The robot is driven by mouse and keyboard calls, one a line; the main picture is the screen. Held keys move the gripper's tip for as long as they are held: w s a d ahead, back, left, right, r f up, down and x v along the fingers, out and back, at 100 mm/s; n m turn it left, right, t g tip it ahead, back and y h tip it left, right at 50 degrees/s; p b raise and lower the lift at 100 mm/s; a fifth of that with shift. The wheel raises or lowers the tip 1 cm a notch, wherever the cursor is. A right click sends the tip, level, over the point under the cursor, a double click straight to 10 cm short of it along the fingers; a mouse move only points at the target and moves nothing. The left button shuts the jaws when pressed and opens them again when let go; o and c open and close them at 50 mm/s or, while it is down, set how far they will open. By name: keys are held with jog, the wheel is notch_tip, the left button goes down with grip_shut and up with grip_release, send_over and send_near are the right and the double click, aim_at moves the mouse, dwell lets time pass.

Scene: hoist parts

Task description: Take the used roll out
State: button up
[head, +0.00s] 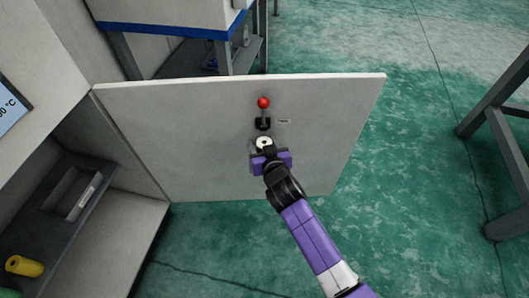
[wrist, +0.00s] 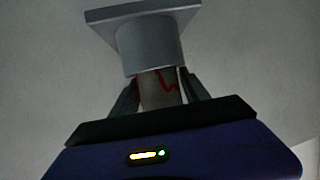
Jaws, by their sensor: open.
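The used roll, a pale cylinder with a red trace on it (wrist: 150,90), sticks out of a grey round holder with a square plate (wrist: 150,40) in the wrist view. In the head view its white end (head: 264,142) shows at the holder on the light grey door panel. My gripper (head: 266,154) is at the roll, its fingers on either side of it; they also show in the wrist view (wrist: 158,92). The jaws are open around the roll. Whether a finger touches it I cannot tell. The roll's far end is hidden in the holder.
Above the holder, a red-knobbed lever (head: 263,103) stands on the door panel (head: 200,150) beside a small label. At left, a dark shelf (head: 50,225) has a recessed slot and a yellow roll (head: 25,266). Green floor to the right is open up to a grey frame (head: 500,130).

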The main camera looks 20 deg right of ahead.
jog(key=shift+w+f, duration=0.2)
jog(key=shift+w, duration=0.2)
grip_shut()
jog(key=shift+r, duration=0.15)
notch_tip(320, 180, up, 2)
jog(key=shift+r+p, duration=0.2)
jog(key=shift+p, duration=0.25)
jog(key=shift+s+f+b, duration=0.15)
jog(key=shift+b, duration=0.2)
jog(key=t+b, duration=0.2)
jog(key=b, duration=0.1)
jog(key=shift+s+f, duration=0.15)
jog(key=shift+s, duration=0.2)
jog(key=t+b, duration=0.1)
jog(key=b, duration=0.3)
jog(key=shift+s+t+h, duration=0.25)
jog(key=shift+t+h, duration=0.05)
jog(key=shift+t, duration=0.1)
